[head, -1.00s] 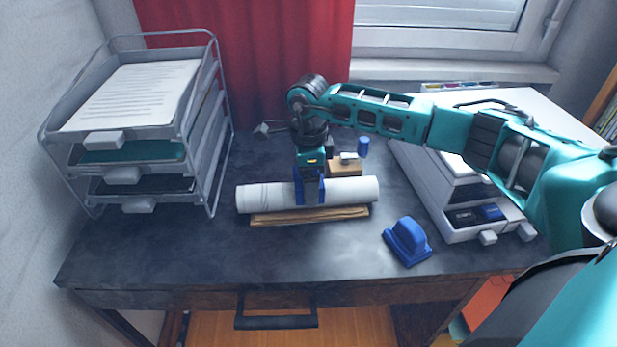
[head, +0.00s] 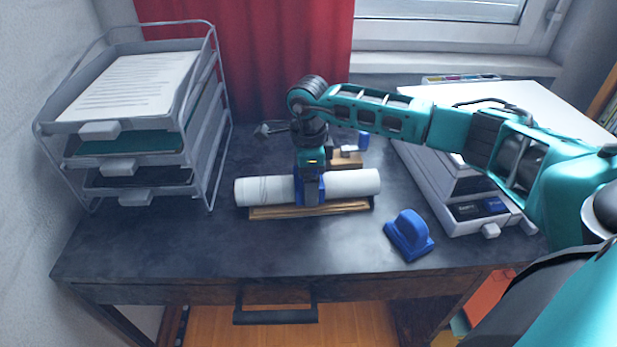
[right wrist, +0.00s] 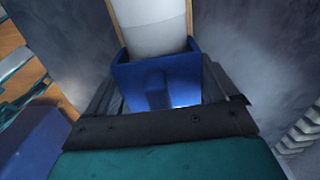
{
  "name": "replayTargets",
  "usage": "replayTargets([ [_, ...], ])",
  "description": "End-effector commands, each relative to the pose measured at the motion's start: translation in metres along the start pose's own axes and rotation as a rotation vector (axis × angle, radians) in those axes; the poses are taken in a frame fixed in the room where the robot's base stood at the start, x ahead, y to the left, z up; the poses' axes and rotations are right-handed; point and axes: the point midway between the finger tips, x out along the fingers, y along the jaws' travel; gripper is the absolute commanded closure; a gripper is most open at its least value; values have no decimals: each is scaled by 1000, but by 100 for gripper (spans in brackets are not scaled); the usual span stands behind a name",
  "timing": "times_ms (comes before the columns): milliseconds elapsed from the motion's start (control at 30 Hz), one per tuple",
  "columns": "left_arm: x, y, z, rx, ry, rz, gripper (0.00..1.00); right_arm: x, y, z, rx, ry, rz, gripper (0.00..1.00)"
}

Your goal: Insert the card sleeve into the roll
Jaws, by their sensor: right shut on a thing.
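A white paper roll (head: 352,184) lies lengthwise on a wooden holder (head: 270,212) near the middle of the desk. My right gripper (head: 309,196) points down at the roll's middle. It is shut on a blue sleeve-like piece (right wrist: 160,82), which I take for the card sleeve. In the right wrist view the piece sits across the white roll (right wrist: 150,22), between my two fingers. In the head view, roll shows on both sides of it. Its underside is hidden, so I cannot tell how far it surrounds the roll. My left gripper is out of view.
A blue stamp-like object (head: 408,235) stands front right of the roll. The front left desk is clear.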

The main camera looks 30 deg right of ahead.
Motion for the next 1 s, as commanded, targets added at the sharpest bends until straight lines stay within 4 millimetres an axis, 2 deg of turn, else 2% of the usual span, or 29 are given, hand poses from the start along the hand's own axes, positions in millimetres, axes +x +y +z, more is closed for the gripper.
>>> replayTargets([
  [400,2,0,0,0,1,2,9,3,1,0,-1,1,2,42],
  [433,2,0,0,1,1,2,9,3,1,0,-1,1,2,11],
  [567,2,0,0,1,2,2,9,3,0,0,-1,0,1,0],
  [833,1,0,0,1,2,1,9,0,0,0,0,0,0,0],
  [1000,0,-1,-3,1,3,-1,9,-24,-1,0,-1,-2,-3,0],
])
